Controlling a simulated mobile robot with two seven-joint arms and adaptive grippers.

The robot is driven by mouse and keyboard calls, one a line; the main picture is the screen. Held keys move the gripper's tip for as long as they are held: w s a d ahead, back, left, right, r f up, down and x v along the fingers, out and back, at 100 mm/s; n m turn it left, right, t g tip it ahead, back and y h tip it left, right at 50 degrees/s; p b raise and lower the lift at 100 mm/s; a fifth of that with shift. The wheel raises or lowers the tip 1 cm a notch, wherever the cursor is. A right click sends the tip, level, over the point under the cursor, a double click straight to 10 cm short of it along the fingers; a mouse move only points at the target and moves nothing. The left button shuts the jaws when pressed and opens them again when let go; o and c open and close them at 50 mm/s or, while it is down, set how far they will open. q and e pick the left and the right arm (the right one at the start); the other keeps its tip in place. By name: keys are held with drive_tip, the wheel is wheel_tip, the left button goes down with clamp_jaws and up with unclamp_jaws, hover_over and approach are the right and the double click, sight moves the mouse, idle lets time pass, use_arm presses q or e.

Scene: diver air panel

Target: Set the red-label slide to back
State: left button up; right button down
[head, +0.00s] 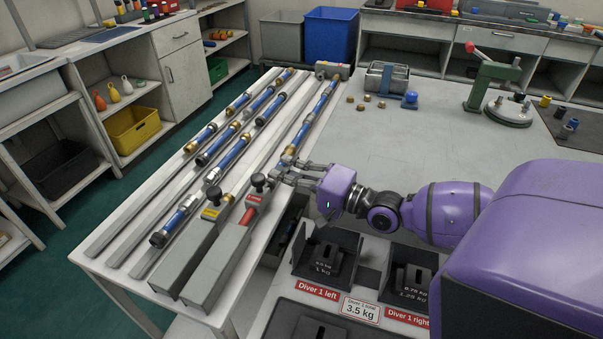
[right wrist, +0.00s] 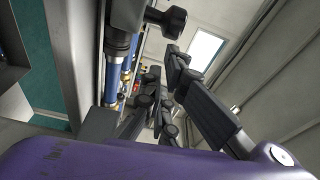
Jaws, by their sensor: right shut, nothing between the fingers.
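The red-label slide (head: 248,216) is on the right one of two long grey housings at the near end of the left bench. A small red label (head: 255,198) is beside its upper end, and a black knob (head: 258,181) stands there. The yellow-label slide (head: 210,213) is on the housing to its left, with its own black knob (head: 213,193). My right gripper (head: 275,178) is shut and empty, just right of the red-label slide's knob; contact cannot be told. The right wrist view shows a black knob (right wrist: 175,22) beyond the fingers (right wrist: 168,75). My left gripper is not in view.
Blue cylinders (head: 222,148) lie in rows between grey rails behind the housings. Weight holders labelled Diver 1 left (head: 325,258) and right (head: 410,285) are below my right arm. The grey tabletop (head: 420,130) is mostly clear, with small brass parts and a green press (head: 490,85).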

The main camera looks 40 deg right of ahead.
sight(263, 181)
drive_tip(key=shift+x, duration=0.9)
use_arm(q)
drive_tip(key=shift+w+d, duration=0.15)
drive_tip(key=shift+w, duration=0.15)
use_arm(e)
drive_tip(key=shift+w+a, duration=0.1)
drive_tip(key=shift+w, duration=0.15)
drive_tip(key=s+a+p, duration=0.1)
drive_tip(key=a+p, duration=0.2)
drive_tip(key=s+a+p, duration=0.1)
drive_tip(key=shift+s+a+r, duration=0.25)
drive_tip(key=shift+s+r, duration=0.1)
drive_tip(key=shift+r, duration=0.05)
drive_tip(key=shift+s+a+f+p, duration=0.1)
drive_tip(key=shift+s+a+p, duration=0.05)
drive_tip(key=shift+a+p, duration=0.25)
drive_tip(key=shift+s+f, duration=0.1)
drive_tip(key=shift+f, duration=0.15)
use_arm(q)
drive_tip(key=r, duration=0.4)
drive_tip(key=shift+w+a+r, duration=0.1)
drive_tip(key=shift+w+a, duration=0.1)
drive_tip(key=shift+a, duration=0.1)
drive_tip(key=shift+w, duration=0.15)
use_arm(e)
drive_tip(key=shift+s+a+f, duration=0.1)
